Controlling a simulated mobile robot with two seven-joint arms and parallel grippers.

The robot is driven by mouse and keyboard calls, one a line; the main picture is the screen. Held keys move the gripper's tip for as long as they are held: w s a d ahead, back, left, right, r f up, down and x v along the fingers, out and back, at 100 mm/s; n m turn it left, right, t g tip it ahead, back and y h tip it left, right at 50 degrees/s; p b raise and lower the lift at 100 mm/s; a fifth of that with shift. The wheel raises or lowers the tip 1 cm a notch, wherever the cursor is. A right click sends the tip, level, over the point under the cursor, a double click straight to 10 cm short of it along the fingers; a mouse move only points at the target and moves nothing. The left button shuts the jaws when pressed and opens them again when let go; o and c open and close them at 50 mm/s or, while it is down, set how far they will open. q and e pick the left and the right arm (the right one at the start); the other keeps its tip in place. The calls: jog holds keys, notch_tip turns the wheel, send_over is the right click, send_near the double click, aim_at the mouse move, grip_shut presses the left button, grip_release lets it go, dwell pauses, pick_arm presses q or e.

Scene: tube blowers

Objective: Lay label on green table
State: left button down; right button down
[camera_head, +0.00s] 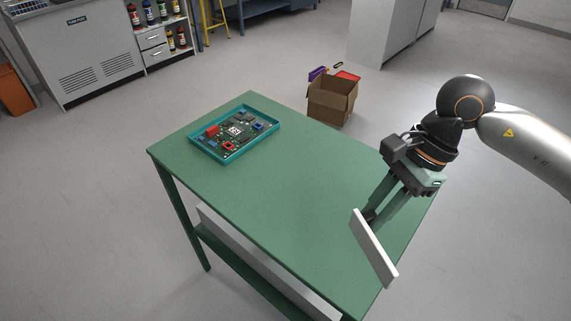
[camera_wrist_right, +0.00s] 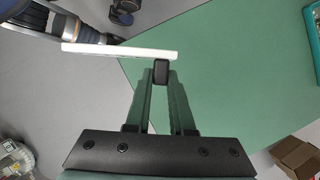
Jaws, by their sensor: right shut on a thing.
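The label, a flat white rectangular plate (camera_head: 376,252), is held in my right gripper (camera_head: 371,214) over the near right part of the green table (camera_head: 280,190). It is tilted in the head view, and its lower end reaches past the table's right edge in that picture. In the right wrist view the label (camera_wrist_right: 120,50) shows nearly edge-on at the tip of the shut fingers (camera_wrist_right: 161,74), with the green table top (camera_wrist_right: 225,75) below. The plate looks apart from the table, but the exact gap is hard to judge. My left gripper does not show in the head view.
A teal tray (camera_head: 193,143) with a circuit board (camera_head: 236,132) stands on the table's far left part. An open cardboard box (camera_head: 331,103) is on the floor beyond the table. The middle of the table top is clear.

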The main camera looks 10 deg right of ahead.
jog(key=m+t, duration=0.1)
jog(key=m, duration=0.2)
jog(key=m+t, duration=0.1)
jog(key=m, duration=0.1)
jog(key=shift+s+f+m, duration=0.1)
jog(key=shift+f+m, duration=0.1)
jog(key=shift+m, duration=0.2)
jog(key=m+t+h, duration=0.1)
jog(key=m+t, duration=0.1)
jog(key=m, duration=0.3)
jog(key=w+d+f+m+h, duration=0.1)
jog(key=w+d+f+m, duration=0.1)
jog(key=w+m, duration=0.1)
jog(key=w+d+f+m+h+b, duration=0.1)
jog(key=w+d+f+m, duration=0.1)
jog(key=w, duration=0.3)
jog(key=w+d+f+m+t+h+b, duration=0.1)
jog(key=w+d+f+m, duration=0.1)
jog(key=w+f+m, duration=0.2)
jog(key=shift+d+m+h, duration=0.35)
jog(key=shift+m+h, duration=0.05)
jog(key=shift+m, duration=0.1)
jog(key=x, duration=0.4)
jog(key=shift+s+d+f, duration=0.1)
jog(key=shift+s, duration=0.3)
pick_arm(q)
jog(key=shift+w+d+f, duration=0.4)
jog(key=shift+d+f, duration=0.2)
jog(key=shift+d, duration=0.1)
